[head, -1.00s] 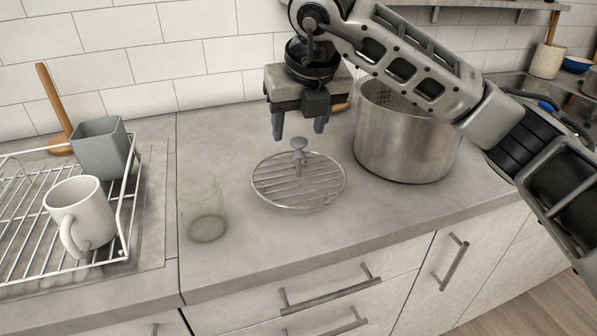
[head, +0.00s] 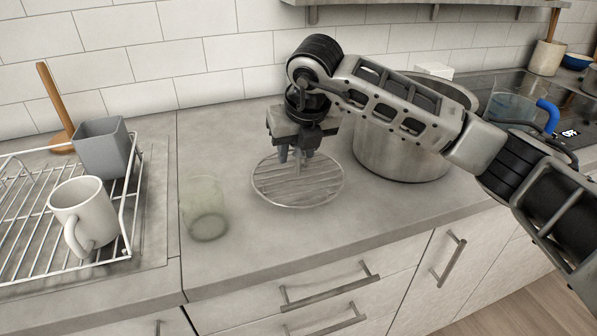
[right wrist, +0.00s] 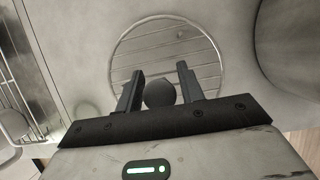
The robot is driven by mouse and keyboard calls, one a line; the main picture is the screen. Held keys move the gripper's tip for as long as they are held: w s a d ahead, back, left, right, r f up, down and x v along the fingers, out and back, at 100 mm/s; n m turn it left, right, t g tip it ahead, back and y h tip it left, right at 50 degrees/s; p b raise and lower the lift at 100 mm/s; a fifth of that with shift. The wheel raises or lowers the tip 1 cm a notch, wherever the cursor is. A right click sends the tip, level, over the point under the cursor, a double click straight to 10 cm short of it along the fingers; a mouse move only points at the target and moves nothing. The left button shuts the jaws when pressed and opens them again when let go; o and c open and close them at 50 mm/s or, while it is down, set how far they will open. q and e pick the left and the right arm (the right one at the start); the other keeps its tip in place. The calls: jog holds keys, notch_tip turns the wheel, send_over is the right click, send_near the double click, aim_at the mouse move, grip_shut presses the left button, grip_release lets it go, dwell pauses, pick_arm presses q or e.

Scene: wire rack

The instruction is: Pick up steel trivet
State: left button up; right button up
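The steel trivet (head: 297,190) is a round wire rack lying flat on the grey counter, left of the pot. In the right wrist view the trivet (right wrist: 165,45) shows beyond my fingers, with its round dark knob (right wrist: 160,93) between them. My right gripper (head: 296,156) points down, low over the middle of the trivet. In the right wrist view its two fingers (right wrist: 160,73) are apart, one on each side of the knob, with small gaps visible. In the head view the knob is hidden by the gripper. My left gripper is not in view.
A large steel pot (head: 388,155) stands close on the right. A greenish glass (head: 204,208) stands to the left of the trivet. Farther left is a white wire dish rack (head: 128,232) with a white mug (head: 82,212) and a grey cup (head: 101,148). The counter in front is clear.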

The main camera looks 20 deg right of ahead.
grip_shut()
jog(key=shift+r, duration=0.1)
